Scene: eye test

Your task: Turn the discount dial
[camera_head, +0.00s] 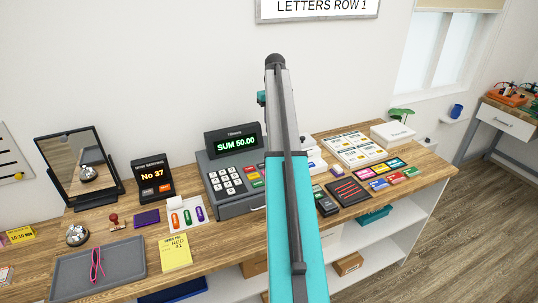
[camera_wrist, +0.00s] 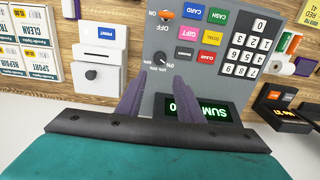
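The grey cash register (camera_head: 238,172) stands on the wooden counter, its green display reading "SUM 50.00". It also shows upside down in the wrist view (camera_wrist: 205,80). The dark discount dial (camera_wrist: 160,59) sits on its panel, among small percent marks, near the orange on/off switch (camera_wrist: 167,14). In the head view my arm hides the dial. My gripper (camera_wrist: 159,80) is open and empty; its two purple-grey fingers stand apart. In the wrist view the dial appears just past the fingertips, in line with the gap. I see no contact, but cannot judge the distance.
A white device with a blue "PRINT" label (camera_wrist: 99,55) stands beside the register. A price board (camera_head: 352,148) and coloured cards lie to the right. A number display (camera_head: 153,178), capsules and a grey tray (camera_head: 70,271) are to the left.

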